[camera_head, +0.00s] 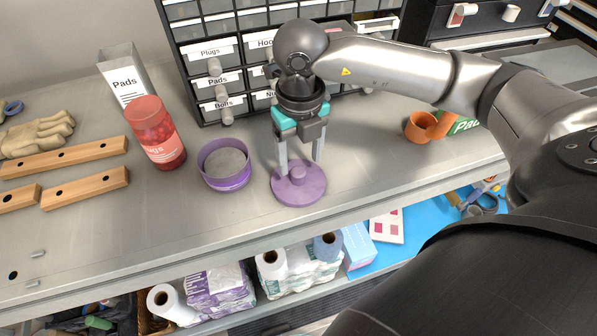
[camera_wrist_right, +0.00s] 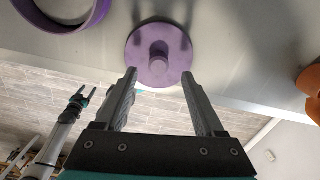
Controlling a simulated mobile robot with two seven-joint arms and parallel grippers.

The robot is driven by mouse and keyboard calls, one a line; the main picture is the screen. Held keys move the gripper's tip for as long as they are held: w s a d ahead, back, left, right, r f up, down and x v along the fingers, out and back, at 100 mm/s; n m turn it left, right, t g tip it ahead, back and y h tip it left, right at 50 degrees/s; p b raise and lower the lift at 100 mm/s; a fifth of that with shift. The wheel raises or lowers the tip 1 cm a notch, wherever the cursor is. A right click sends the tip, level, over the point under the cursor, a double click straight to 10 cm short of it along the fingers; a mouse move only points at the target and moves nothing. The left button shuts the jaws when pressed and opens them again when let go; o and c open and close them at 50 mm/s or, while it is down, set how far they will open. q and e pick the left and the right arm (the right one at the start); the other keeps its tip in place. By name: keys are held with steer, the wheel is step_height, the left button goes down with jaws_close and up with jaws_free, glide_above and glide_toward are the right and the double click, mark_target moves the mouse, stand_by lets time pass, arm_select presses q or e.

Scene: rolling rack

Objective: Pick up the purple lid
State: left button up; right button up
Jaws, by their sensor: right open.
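The purple lid (camera_head: 299,190) lies flat on the metal worktop, its round knob facing up. It also shows in the right wrist view (camera_wrist_right: 140,43), just beyond my fingertips. My right gripper (camera_head: 300,166) is open and points down over the lid, one finger on each side of the knob in the picture. The fingers do not hold the knob; the exact gap to the lid is hard to tell. In the right wrist view, the open right gripper (camera_wrist_right: 159,76) is empty. An arm that appears to be my left, with its gripper (camera_wrist_right: 82,97), shows small; its jaws are unclear.
A drawer cabinet (camera_head: 230,77) stands behind. The worktop's front edge (camera_head: 235,238) is close to the lid.

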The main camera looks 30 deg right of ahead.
mark_target(298, 171)
step_height(298, 171, down, 4)
steer(key=shift+w+a+r, duration=0.1)
steer(key=shift+r, duration=0.1)
jaws_close()
stand_by(0.5)
